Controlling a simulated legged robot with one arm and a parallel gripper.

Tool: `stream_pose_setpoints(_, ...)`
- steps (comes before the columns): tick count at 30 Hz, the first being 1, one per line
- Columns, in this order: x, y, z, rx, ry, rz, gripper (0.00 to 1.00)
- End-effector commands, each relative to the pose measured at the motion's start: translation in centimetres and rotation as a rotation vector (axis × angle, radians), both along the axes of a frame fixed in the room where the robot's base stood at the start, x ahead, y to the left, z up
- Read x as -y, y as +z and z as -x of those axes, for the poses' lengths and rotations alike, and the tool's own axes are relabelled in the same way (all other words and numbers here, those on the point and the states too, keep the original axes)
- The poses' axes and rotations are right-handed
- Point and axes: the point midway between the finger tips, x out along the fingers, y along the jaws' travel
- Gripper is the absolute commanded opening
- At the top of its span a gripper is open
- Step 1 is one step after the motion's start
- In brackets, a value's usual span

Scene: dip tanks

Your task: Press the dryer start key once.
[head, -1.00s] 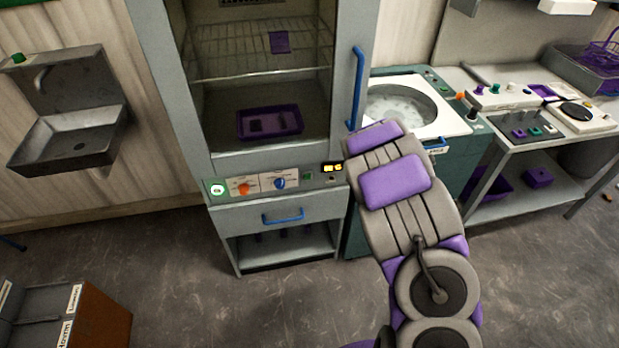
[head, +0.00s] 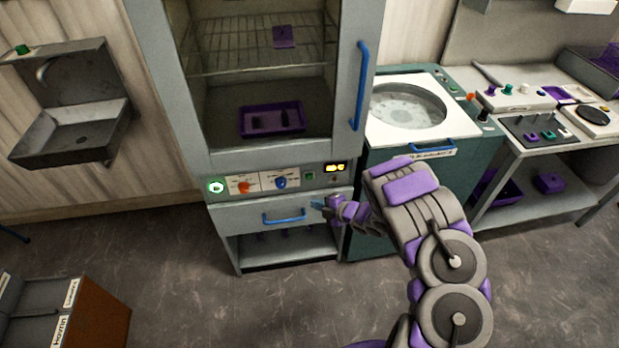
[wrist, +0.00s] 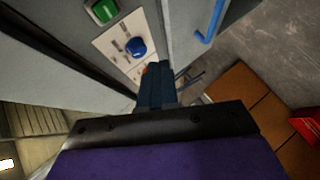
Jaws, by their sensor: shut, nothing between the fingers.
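The dryer cabinet (head: 150,75) has a control panel (head: 325,183) below its glass door. On the panel are a pale round button or lamp (head: 216,187) with green on it, an orange knob (head: 244,187), a blue knob (head: 281,183), a green square key (head: 309,176) and a lit yellow display (head: 335,168). The labels are too small to read. My gripper (head: 315,205) is shut and empty, in front of the drawer, just below the panel's right part. In the wrist view, the green key (wrist: 103,11) and blue knob (wrist: 136,47) lie beyond my shut fingers (wrist: 156,72).
A teal machine with a round basin (head: 408,105) stands at right. A metal sink (head: 80,140) hangs at left.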

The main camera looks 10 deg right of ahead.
Motion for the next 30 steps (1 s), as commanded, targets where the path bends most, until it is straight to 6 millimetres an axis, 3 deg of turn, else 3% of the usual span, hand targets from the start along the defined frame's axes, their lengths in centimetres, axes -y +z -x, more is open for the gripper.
stream_pose_setpoints(8, 0.0, 0.2, -0.9, 0.001, -0.002, -0.003, 0.0)
stream_pose_setpoints(24, -0.1, -0.1, -7.1, 0.002, -0.001, -0.001, 0.0)
stream_pose_setpoints(30, 0.0, 0.0, -8.5, 0.001, -0.002, -0.001, 0.0)
